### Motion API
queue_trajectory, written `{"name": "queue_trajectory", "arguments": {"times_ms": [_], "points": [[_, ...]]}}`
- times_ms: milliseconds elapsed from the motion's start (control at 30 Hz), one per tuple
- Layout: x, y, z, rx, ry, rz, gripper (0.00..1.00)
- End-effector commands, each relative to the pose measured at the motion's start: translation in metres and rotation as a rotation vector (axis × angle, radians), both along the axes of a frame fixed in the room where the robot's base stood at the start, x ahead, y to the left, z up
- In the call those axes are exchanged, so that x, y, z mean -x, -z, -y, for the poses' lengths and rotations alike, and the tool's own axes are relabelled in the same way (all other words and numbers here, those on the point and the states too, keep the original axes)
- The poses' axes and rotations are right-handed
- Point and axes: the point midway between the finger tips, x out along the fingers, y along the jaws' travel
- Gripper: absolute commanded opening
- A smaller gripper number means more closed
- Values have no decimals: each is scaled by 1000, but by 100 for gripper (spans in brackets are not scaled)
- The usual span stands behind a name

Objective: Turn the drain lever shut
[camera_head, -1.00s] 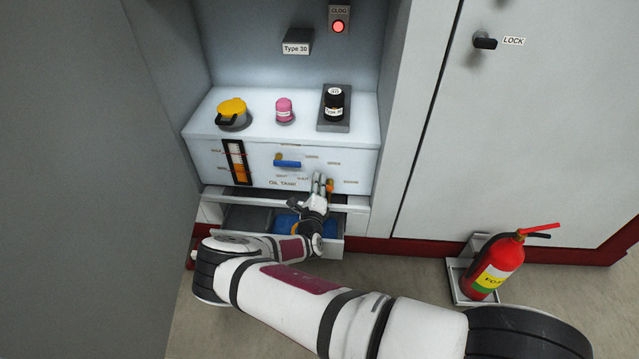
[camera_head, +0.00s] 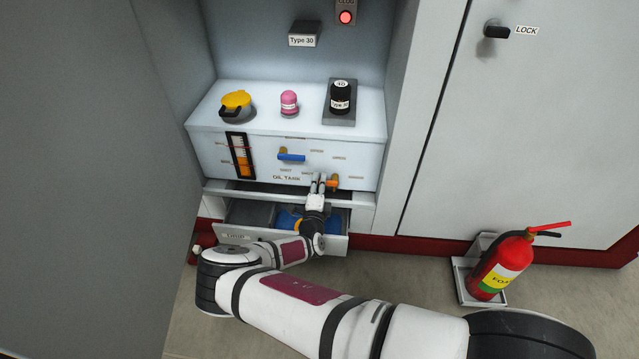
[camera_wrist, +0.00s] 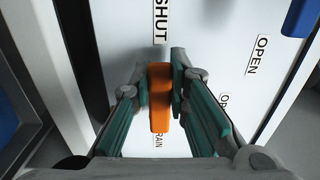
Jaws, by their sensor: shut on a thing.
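The drain lever is a small orange handle (camera_wrist: 159,98) on the white oil tank front. In the wrist view it stands between my two fingers, lengthwise up the picture and in line with the SHUT label (camera_wrist: 160,22). The OPEN label (camera_wrist: 262,54) is off to the right. My gripper (camera_wrist: 161,80) is shut on the lever. In the head view my gripper (camera_head: 322,182) is at the lower right of the tank front, and it partly hides the orange lever (camera_head: 334,183). A drain label below the lever is partly covered.
A blue lever (camera_head: 291,155) sits above left on the tank (camera_head: 215,160). An open drawer (camera_head: 237,237) with a blue item lies below my wrist. A yellow-lidded cap (camera_head: 236,101), a pink jar (camera_head: 289,102) and a black canister (camera_head: 340,97) stand on top. A fire extinguisher (camera_head: 497,268) stands right.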

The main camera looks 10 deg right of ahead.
Motion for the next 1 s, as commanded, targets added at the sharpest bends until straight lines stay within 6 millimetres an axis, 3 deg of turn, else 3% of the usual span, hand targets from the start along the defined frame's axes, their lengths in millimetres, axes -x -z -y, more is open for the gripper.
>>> {"name": "queue_trajectory", "arguments": {"times_ms": [333,367,433,800,1000], "points": [[1,2,0,4,-1,-6,0],[1,2,0,4,-1,-6,20],[1,2,0,4,-1,-6,36],[3,1,-1,3,-1,-3,37],[27,1,-10,6,-4,-5,37]]}}
